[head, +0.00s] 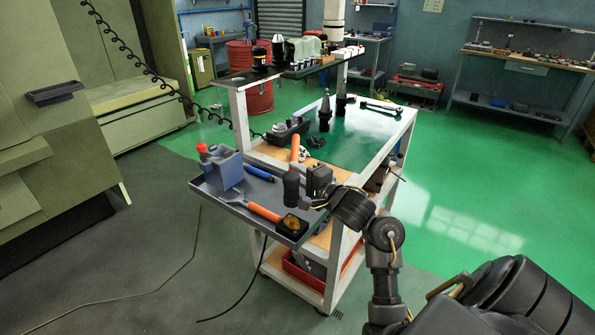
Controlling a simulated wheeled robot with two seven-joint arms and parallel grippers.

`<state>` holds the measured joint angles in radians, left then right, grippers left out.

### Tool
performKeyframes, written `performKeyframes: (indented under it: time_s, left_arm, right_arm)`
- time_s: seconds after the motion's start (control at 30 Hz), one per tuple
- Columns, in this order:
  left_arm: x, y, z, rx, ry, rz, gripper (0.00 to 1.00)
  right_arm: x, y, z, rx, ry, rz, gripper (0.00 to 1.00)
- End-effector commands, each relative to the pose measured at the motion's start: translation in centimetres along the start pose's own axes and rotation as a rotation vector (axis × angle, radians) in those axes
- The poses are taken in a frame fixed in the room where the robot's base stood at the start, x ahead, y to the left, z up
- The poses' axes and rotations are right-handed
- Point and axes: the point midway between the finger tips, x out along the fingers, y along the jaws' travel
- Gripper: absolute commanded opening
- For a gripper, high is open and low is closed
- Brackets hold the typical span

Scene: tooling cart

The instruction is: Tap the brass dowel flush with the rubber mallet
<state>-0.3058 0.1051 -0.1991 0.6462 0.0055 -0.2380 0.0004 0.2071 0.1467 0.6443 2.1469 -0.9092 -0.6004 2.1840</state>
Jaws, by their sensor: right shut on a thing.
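The rubber mallet has a black head (291,187) and an orange handle (295,149) that rises up and away from it above the cart's side tray. My right gripper (306,180) is shut on the mallet near where handle and head meet; its fingers are hard to make out. A small dark block (292,225) with a brass-coloured top sits at the tray's near right corner, just below the mallet head in the picture. The brass dowel cannot be made out separately there. The mallet head looks apart from the block. My left gripper is not in view.
The grey side tray (206,188) also holds a blue-grey block (228,170) with a red-topped part beside it, a blue-handled tool (258,173) and an orange-handled tool (263,212). The cart's green top (352,133) carries tool holders and a wrench (381,106).

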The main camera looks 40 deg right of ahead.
Motion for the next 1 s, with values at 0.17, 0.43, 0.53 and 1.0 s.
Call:
performKeyframes:
  time_s: [0.17,0.43,0.53,1.0]
  left_arm:
    - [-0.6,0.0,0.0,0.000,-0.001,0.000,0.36]
    - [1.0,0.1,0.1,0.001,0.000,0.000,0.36]
    - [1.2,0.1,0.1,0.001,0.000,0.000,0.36]
    - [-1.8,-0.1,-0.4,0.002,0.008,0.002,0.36]
  right_arm:
    - [-0.1,-0.3,0.0,0.001,0.001,-0.006,0.00]
    - [-0.1,5.0,0.0,0.005,0.000,0.001,0.00]
    - [-0.1,6.3,0.0,0.002,0.001,-0.003,0.00]
    - [-0.1,4.3,0.0,0.001,0.000,-0.001,0.00]
